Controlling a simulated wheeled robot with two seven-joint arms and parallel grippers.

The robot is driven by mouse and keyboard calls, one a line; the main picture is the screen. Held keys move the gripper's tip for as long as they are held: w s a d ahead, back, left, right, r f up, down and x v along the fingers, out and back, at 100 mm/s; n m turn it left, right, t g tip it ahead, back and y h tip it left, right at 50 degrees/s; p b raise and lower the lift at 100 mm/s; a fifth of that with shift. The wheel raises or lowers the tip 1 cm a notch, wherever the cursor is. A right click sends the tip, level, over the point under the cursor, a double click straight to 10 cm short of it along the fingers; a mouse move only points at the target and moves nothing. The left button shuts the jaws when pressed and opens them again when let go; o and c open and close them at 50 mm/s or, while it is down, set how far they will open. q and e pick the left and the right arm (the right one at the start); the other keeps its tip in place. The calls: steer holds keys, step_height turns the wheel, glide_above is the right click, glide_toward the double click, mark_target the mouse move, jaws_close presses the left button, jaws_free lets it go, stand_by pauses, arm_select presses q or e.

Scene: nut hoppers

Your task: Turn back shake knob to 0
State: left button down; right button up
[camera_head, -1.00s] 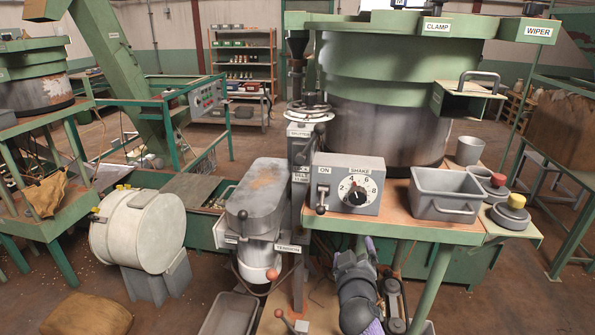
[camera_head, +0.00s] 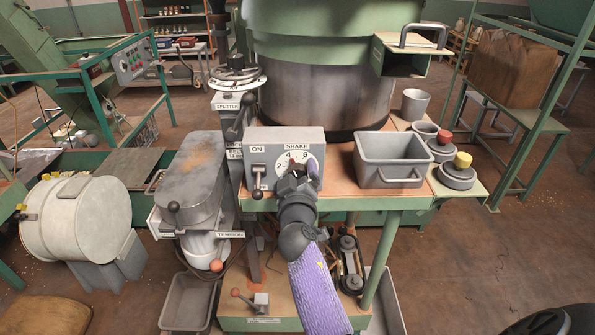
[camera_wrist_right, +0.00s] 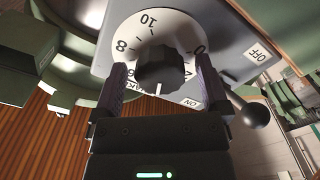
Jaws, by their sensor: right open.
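The shake control is a grey box (camera_head: 258,143) with ON and SHAKE labels. Its white dial (camera_head: 284,162) shows 2, 4 and 6 above my right gripper (camera_head: 299,174), which hides most of the knob in the head view. In the right wrist view, the black ribbed knob (camera_wrist_right: 164,70) stands between the two fingers of my open right gripper (camera_wrist_right: 163,82). The fingers are either side of it; I cannot tell whether they touch. The knob's white mark points down in that view, towards the SHAKE label side. The number it points at is hidden. My left gripper is not in view.
A toggle lever (camera_head: 258,178) is close left of the dial.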

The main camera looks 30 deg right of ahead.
steer(key=shift+c, duration=1.1)
steer(key=c, duration=1.1)
steer(key=shift+o, duration=0.2)
steer(key=n, duration=0.5)
steer(key=shift+n, duration=0.4)
steer(key=n+p, duration=0.1)
steer(key=n, duration=0.4)
steer(key=n+p, duration=0.1)
steer(key=n, duration=0.5)
steer(key=n+p, duration=0.2)
steer(key=n, duration=0.3)
steer(key=shift+f, duration=0.1)
steer(key=shift+n, duration=0.4)
